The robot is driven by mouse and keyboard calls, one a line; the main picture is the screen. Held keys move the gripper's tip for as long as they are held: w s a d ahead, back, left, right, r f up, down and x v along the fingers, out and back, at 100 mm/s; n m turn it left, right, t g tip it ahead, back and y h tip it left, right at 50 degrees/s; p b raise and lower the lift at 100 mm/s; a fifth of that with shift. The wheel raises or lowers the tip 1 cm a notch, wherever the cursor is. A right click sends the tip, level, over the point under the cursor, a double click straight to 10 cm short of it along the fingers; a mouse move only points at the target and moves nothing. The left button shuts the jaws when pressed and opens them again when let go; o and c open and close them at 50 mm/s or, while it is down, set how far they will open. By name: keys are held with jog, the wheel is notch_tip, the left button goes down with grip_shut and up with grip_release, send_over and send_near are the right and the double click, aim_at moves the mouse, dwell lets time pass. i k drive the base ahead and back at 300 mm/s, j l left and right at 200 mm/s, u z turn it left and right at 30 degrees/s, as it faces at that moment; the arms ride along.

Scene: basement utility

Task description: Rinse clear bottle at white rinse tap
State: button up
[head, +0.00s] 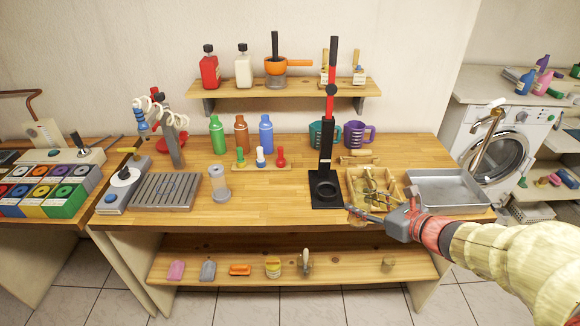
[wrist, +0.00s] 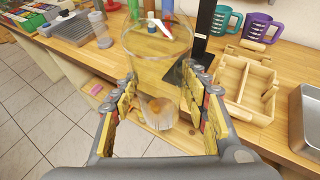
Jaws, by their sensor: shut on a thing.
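My gripper (head: 362,212) is shut on a clear, open-topped bottle (wrist: 158,75), holding it in front of the bench's front edge. The wrist view shows the bottle between both fingers, with a brownish patch near its bottom. In the head view, the bottle is small and hard to make out. A metal spout with a white top (head: 488,130) stands by a metal basin (head: 447,186) at right.
A black-and-red press (head: 326,150) stands mid-bench, beside a wooden divided box (head: 372,190). A clear jar (head: 220,187) stands right of the drain. Green, brown and blue bottles (head: 241,134) line the back. Bare bench top (head: 270,200) lies between jar and press.

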aim_at(497, 103)
jog(key=i+j, duration=0.75)
